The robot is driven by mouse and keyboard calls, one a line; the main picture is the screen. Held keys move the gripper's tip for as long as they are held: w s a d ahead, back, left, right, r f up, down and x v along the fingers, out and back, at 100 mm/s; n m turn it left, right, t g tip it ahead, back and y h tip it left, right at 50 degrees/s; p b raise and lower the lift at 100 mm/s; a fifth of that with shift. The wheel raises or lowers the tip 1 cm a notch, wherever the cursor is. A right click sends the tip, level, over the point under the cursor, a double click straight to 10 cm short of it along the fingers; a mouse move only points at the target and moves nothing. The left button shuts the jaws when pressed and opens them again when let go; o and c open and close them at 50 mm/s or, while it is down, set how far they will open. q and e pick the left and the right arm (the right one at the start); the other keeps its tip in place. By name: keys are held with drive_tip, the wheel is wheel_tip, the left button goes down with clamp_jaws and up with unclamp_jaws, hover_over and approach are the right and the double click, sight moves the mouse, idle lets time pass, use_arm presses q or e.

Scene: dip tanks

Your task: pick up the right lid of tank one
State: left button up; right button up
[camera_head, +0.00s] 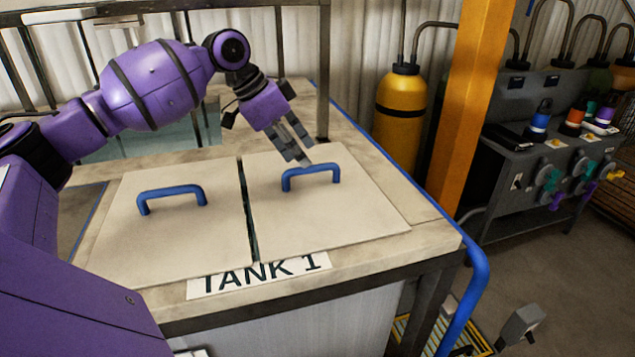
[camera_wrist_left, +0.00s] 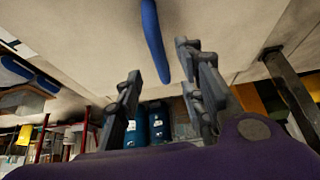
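The right lid (camera_head: 345,215) of tank one is a flat beige plate lying on the tank top, with a blue bar handle (camera_head: 311,172). My left gripper (camera_head: 300,158) points down just behind this handle, its fingertips close to the handle's left part. In the left wrist view the fingers are apart, and the blue handle (camera_wrist_left: 154,42) shows between them in the picture; I cannot tell whether they touch it. The left lid (camera_head: 165,238), with its own blue handle (camera_head: 172,195), lies beside it across a narrow dark gap. My right gripper is not in view.
A "TANK 1" label (camera_head: 258,275) lies at the front edge. An orange post (camera_head: 468,110) and a yellow cylinder (camera_head: 400,115) stand to the right. A dark metal frame post (camera_head: 323,70) rises behind the lids. A blue pipe (camera_head: 475,285) curves down at the right corner.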

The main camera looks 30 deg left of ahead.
sight(312, 167)
use_arm(q)
drive_tip(key=shift+w+d+f, duration=0.1)
drive_tip(key=shift+d+f, duration=0.15)
drive_tip(key=shift+f, duration=0.25)
drive_tip(key=x, duration=0.5)
drive_tip(key=shift+w, duration=0.2)
drive_tip(key=shift+a, duration=0.1)
clamp_jaws()
drive_tip(key=shift+r, duration=0.15)
